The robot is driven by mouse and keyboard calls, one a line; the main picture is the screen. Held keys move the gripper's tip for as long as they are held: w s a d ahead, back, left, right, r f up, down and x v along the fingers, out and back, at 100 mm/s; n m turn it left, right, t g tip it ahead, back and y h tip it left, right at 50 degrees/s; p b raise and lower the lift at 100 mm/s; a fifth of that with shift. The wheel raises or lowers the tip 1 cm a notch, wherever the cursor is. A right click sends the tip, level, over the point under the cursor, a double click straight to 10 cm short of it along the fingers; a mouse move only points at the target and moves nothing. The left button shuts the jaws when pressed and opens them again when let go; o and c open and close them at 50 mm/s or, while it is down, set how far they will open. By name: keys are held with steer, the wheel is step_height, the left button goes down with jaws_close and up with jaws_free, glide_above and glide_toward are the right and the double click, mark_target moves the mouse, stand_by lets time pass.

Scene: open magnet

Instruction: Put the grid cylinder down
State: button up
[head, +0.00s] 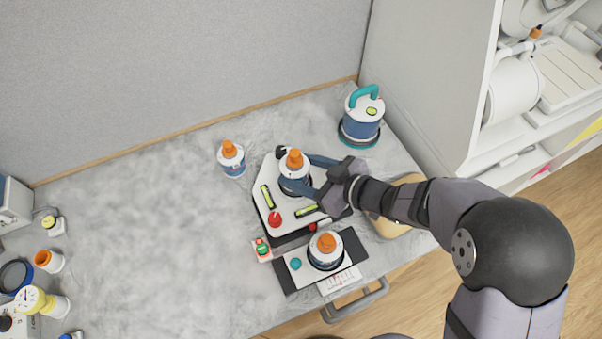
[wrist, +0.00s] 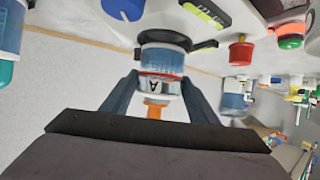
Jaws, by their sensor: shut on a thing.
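The grid cylinder (head: 294,168) is a blue and white cylinder with an orange knob on top. My gripper (head: 308,176) is shut on it, with one finger on each side. In the wrist view the cylinder (wrist: 163,88) appears upside down between the fingers, with a letter A on its label. It is upright over a dark round seat (wrist: 165,38) on a white sloped panel (head: 283,214). I cannot tell whether its base touches the seat.
A similar orange-topped cylinder (head: 231,160) stands left of the panel. Another (head: 326,251) sits on a black and white base in front. A red knob (head: 275,219) and level vials are on the panel. A teal-handled canister (head: 362,118) stands behind. The table's left middle is clear.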

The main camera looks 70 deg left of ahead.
steer(key=shift+f, duration=1)
steer(key=shift+f, duration=0.1)
steer(key=shift+f, duration=0.25)
steer(key=o, duration=1.3)
steer(key=shift+r, duration=0.4)
steer(key=b+v, duration=0.2)
steer(key=v, duration=1)
steer(key=shift+f, duration=0.1)
